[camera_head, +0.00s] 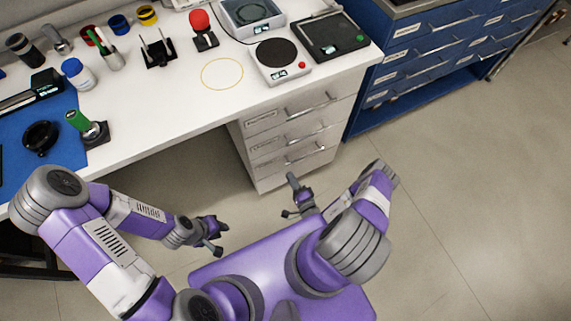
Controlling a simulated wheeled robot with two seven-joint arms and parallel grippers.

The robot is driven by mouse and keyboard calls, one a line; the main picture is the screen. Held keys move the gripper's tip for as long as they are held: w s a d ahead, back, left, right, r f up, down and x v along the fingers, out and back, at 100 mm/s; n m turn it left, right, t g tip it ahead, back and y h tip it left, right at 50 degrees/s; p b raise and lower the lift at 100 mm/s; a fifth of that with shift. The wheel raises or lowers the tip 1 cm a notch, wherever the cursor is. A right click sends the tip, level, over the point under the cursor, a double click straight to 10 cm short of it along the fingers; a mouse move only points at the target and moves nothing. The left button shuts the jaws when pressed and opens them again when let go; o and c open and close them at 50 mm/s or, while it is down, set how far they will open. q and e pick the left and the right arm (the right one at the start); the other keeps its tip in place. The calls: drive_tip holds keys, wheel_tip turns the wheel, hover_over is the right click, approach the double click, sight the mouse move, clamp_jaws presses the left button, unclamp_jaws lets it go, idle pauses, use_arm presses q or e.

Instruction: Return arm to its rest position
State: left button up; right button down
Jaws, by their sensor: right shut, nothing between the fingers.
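Both of my purple and grey arms are folded low in front of my body, over the floor and clear of the bench. My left gripper (217,236) hangs below the bench's front edge at the lower middle left, with nothing seen in it. It is small and dark here, and its finger gap is not clear. My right gripper (291,196) is shut and empty, just in front of the white drawer cabinet (262,162). Neither gripper appears to touch anything.
The white bench (160,115) holds a blue mat (72,137), a green-topped item (76,120), a white jar (76,74), a black-plate instrument (277,53) and a red-topped stand (200,22). A yellow ring (222,74) marks clear bench. Blue drawers (425,60) stand right. Floor at right is free.

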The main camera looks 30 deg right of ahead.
drive_tip(key=shift+s, duration=1.8)
